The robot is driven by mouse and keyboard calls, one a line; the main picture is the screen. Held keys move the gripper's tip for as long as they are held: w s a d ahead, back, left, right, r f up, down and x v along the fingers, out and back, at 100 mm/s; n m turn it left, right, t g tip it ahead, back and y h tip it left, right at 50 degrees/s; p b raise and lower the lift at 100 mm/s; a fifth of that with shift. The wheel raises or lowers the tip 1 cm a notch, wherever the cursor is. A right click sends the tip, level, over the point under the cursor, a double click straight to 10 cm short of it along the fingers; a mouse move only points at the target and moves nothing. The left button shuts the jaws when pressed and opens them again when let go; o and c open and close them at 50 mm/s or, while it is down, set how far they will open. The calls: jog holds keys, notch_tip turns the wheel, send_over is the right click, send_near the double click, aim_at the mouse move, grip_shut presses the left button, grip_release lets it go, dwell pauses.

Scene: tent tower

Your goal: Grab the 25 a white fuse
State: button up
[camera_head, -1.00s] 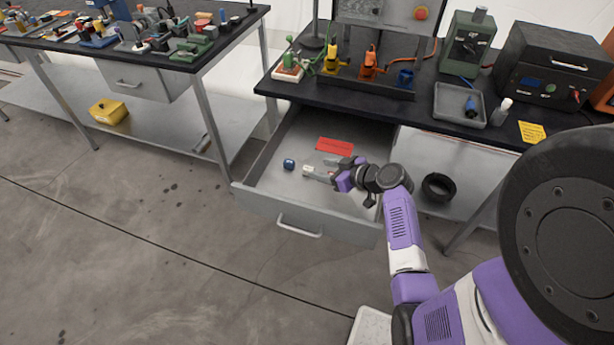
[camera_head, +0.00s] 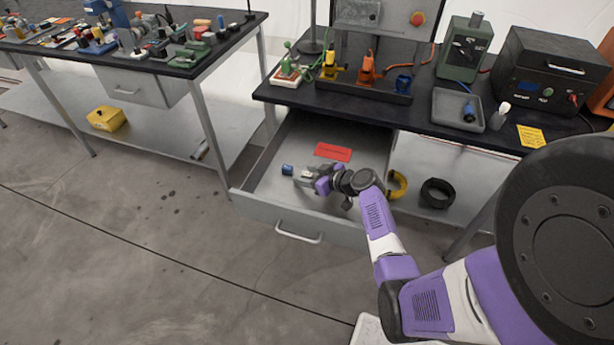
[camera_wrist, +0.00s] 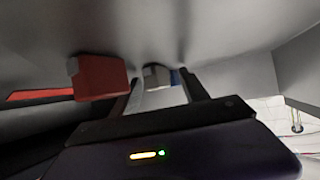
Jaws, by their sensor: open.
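My gripper (camera_head: 299,181) is low inside the open drawer, with its jaws apart. In the wrist view a white piece with a grey end (camera_wrist: 160,97) lies between the two dark fingers; it looks like the white fuse, but no marking can be read. I cannot tell whether the fingers touch it. In the head view the gripper largely hides this piece.
The drawer (camera_head: 268,212) has raised walls around the gripper. A red card (camera_head: 333,152) lies farther back. A red block (camera_wrist: 97,77) sits close to the left finger in the wrist view. The bench top (camera_head: 350,108) overhangs the drawer's back. The drawer floor's left part is clear.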

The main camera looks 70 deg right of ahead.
jog(key=shift+w, duration=0.1)
grip_shut()
dwell(0.4)
